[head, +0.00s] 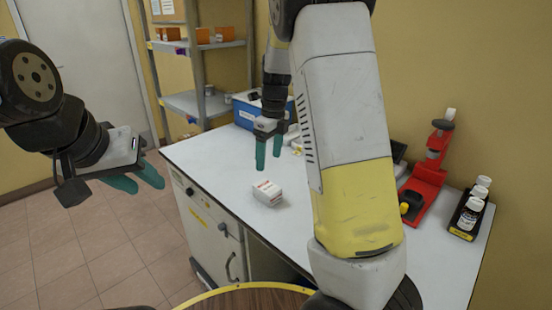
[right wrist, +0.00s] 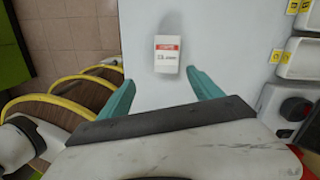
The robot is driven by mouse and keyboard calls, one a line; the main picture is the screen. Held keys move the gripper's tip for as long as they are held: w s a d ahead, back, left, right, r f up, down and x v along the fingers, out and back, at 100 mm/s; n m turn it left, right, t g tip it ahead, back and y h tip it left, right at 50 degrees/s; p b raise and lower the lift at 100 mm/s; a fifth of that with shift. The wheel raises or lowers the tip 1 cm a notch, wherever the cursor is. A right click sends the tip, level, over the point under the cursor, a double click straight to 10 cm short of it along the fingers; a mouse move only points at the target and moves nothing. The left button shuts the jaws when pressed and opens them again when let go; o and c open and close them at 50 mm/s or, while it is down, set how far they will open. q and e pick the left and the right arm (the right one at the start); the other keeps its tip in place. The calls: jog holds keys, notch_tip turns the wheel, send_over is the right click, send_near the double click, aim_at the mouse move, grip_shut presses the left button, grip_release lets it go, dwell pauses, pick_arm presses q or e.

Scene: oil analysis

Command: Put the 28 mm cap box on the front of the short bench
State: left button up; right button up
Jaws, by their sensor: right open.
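A small white cap box (head: 267,193) with a red label band lies on the white bench top (head: 218,157), near its front left edge. It also shows in the right wrist view (right wrist: 167,57), just beyond and between my fingertips; its small print is too blurred to read surely. My right gripper (head: 269,164) is open and empty above the bench, behind the box in the head view and apart from it. My left gripper (head: 146,183) hangs off the bench at the left, with its teal fingers apart and nothing between them.
A blue bin (head: 246,112) stands at the bench's back left. A red stand (head: 425,178) and a black rack of white-capped bottles (head: 469,211) are at the right. A round wooden surface with a yellow rim (head: 245,298) is at the front. My right arm hides the bench's middle.

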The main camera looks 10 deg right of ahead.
jog(key=s+r+n+t, duration=0.3)
jog(key=s+r+n, duration=0.3)
jog(key=s+n, duration=0.6)
jog(key=s+d+r+n+t+y, duration=0.1)
jog(key=s+r+n, duration=0.5)
jog(key=s+n, duration=0.6)
jog(key=shift+s+d+n+t, duration=0.35)
jog(key=shift+n+t, duration=0.55)
jog(key=shift+n, duration=0.6)
jog(key=shift+a, duration=0.1)
